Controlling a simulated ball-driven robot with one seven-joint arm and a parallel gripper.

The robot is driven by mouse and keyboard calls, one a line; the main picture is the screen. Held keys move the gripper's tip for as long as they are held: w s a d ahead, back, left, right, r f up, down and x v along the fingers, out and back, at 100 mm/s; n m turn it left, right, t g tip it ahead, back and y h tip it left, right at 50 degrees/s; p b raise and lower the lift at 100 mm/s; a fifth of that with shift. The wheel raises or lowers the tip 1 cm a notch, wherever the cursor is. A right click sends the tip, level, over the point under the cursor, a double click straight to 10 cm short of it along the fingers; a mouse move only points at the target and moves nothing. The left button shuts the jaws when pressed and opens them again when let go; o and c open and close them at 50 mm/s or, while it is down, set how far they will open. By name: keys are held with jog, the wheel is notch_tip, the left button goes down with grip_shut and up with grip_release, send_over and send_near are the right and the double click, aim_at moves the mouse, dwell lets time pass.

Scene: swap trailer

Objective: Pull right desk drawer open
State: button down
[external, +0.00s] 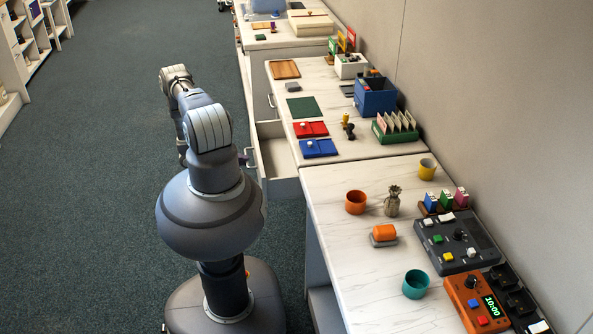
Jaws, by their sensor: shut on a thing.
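The right desk drawer (284,186) stands pulled out from the desk (348,150), and its pale inside shows, with nothing seen in it. My gripper (247,157) is small in view at the drawer's front edge, mostly hidden behind my arm. It is shut on the drawer's handle. The handle itself is mostly hidden, and the finger contact is too small to make out clearly.
Another drawer front with a handle (271,101) is closed farther along the desk. Red (310,129) and blue (318,148) flat items lie on the desktop above the drawer. A nearer counter (335,220) holds cups and devices. Carpet (110,130) at left is clear.

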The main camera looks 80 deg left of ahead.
jog(key=f+b+v, duration=0.1)
jog(key=b+v, duration=0.1)
jog(key=v, duration=0.6)
jog(key=shift+s+f, duration=0.4)
jog(key=shift+s, duration=0.1)
jog(key=c, duration=1.2)
grip_release()
jog(key=shift+o, duration=0.2)
jog(key=p+v, duration=0.1)
jog(key=v, duration=0.6)
jog(key=shift+s+p, duration=0.35)
jog(key=shift+p, duration=0.05)
jog(key=shift+r, duration=0.15)
